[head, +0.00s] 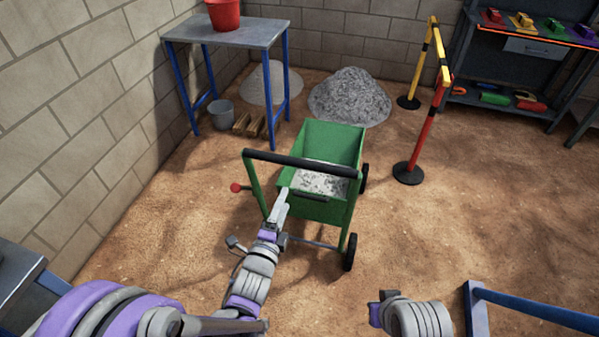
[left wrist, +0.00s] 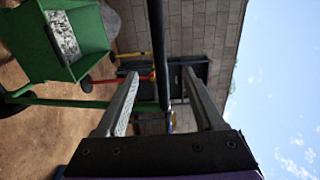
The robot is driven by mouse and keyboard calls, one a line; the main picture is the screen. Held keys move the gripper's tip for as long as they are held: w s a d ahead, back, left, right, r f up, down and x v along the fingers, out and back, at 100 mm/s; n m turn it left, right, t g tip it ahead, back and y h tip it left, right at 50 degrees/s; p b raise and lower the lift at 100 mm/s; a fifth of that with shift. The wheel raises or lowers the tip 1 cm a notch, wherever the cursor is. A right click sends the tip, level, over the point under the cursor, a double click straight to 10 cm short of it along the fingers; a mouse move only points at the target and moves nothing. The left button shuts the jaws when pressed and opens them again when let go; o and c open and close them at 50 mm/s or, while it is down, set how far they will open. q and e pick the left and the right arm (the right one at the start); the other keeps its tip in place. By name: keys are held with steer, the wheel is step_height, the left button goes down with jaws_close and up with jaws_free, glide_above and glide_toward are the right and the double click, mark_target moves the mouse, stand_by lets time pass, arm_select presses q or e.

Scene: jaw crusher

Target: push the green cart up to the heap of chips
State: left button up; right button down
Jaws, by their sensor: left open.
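The green cart (head: 333,205) stands on the dirt floor with grey chips (head: 318,183) in its tray. Its black push handle (head: 300,162) faces me. The dark grey heap of chips (head: 350,97) lies beyond the cart's far end; the cart's edge hides its foot, so I cannot tell the gap. My left gripper (head: 285,195) is open at the cart's handle end. In the left wrist view the black handle bar (left wrist: 157,50) passes between its spread fingers, and the green tray (left wrist: 70,45) shows at upper left. Part of my right arm shows at the bottom; its fingers do not show.
A blue-legged table (head: 228,33) with a red bucket (head: 223,14) stands left of the heap. A grey bucket (head: 222,113) and a paler heap (head: 270,83) are near it. A red and yellow barrier (head: 432,105) stands right of the cart. Open floor lies further right.

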mark_target(297, 166)
arm_select(q)
steer(key=p+x, duration=0.2)
steer(key=x, duration=1.3)
steer(key=shift+w, duration=0.25)
jaws_close()
stand_by(0.6)
